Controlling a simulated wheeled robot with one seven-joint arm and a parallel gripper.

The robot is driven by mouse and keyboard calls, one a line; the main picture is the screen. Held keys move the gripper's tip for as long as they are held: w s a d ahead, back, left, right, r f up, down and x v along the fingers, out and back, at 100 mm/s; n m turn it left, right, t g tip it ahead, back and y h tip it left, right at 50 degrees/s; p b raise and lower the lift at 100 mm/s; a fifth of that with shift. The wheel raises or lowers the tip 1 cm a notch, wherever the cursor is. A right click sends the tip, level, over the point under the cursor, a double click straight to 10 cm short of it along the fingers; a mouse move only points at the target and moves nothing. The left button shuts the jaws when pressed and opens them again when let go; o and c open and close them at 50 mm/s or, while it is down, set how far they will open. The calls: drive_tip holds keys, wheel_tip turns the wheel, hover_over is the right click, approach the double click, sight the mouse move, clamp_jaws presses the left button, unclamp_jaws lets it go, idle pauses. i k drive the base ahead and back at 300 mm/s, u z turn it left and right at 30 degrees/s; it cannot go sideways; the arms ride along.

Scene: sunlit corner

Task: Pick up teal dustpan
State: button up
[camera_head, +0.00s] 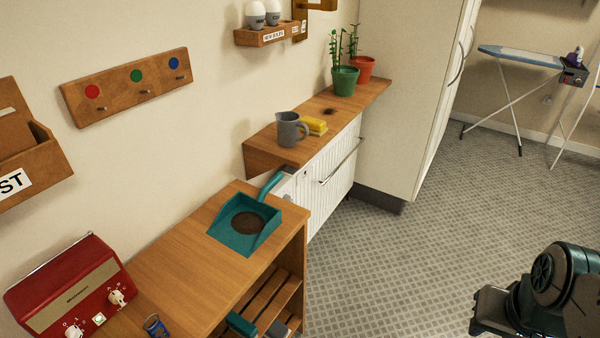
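The teal dustpan (232,239) lies on the near wooden cabinet top, close to its far end. A patch of dark brown dirt (248,223) sits in its pan. Its handle (271,185) points up and away toward the shelf behind. My gripper (478,314) is at the lower right, over the floor and well apart from the dustpan. Its fingers are small and partly cut by the frame edge, so I cannot tell whether they are open.
A red radio (68,287) and a small blue item (155,326) stand on the near cabinet (190,255). The tiled floor (400,250) is clear.

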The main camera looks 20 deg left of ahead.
sight(245, 221)
drive_tip(key=i, duration=2.25)
drive_tip(key=u, duration=3.3)
drive_tip(key=i, duration=0.5)
drive_tip(key=u, duration=0.1)
